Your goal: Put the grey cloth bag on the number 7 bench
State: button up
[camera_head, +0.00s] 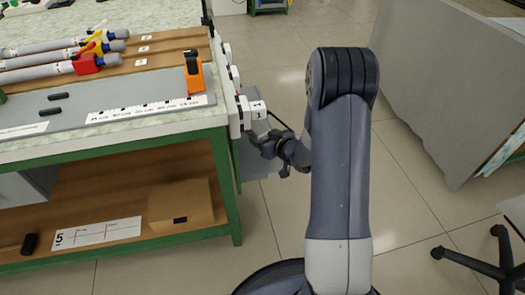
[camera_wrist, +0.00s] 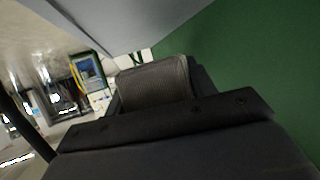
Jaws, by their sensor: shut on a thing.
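In the wrist view, a smooth pale grey surface (camera_wrist: 165,20) crosses the top, probably the bag. The exact grip point is hidden. A card on the bench's lower shelf (camera_head: 190,233) reads 5. I cannot make out a number 7 bench.
Grey rods (camera_head: 45,73) and an orange tool (camera_head: 194,76) lie on top. A cardboard box (camera_head: 180,205) sits below. A grey partition (camera_head: 450,90) and wheeled chair (camera_head: 490,262) stand right. Floor between is clear.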

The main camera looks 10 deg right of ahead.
notch_tip(320, 180, down, 5)
jog(key=b, duration=0.2)
jog(key=shift+a+b, duration=0.1)
jog(key=shift+b, duration=0.25)
jog(key=shift+a, duration=0.15)
jog(key=shift+f, duration=0.1)
jog(key=o, duration=1)
